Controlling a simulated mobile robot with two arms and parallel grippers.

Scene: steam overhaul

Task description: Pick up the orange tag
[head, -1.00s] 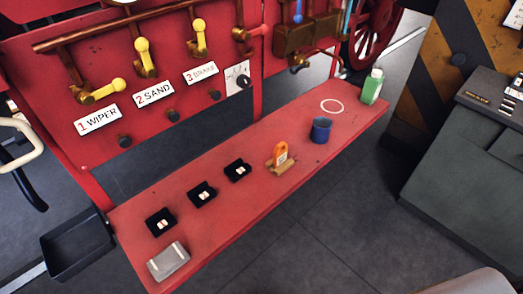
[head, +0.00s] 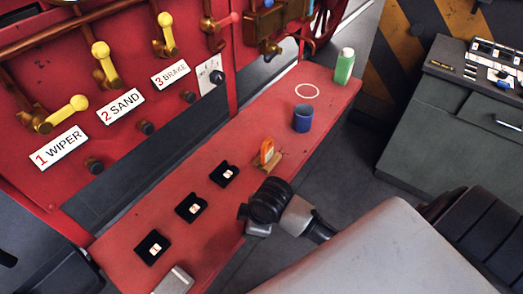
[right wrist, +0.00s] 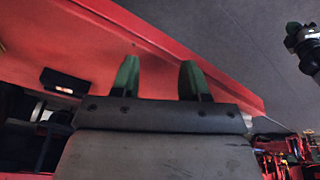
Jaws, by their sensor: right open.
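The orange tag (head: 267,150) stands upright in a small tan holder (head: 266,163) on the red bench, seen in the head view. My right arm reaches in from the right, its dark wrist at the bench's front edge, nearer to me than the tag and apart from it. In the right wrist view my right gripper (right wrist: 160,70) is open and empty, its two green-tipped fingers spread before the red bench. The tag cannot be made out in that view. My left gripper is not in view.
The red bench (head: 217,240) also carries several black trays, including one (head: 224,174) left of the tag, a grey box (head: 175,281), a blue cup (head: 302,118), a green bottle (head: 344,66) and a pale ring (head: 307,91). A red lever panel (head: 130,130) rises behind.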

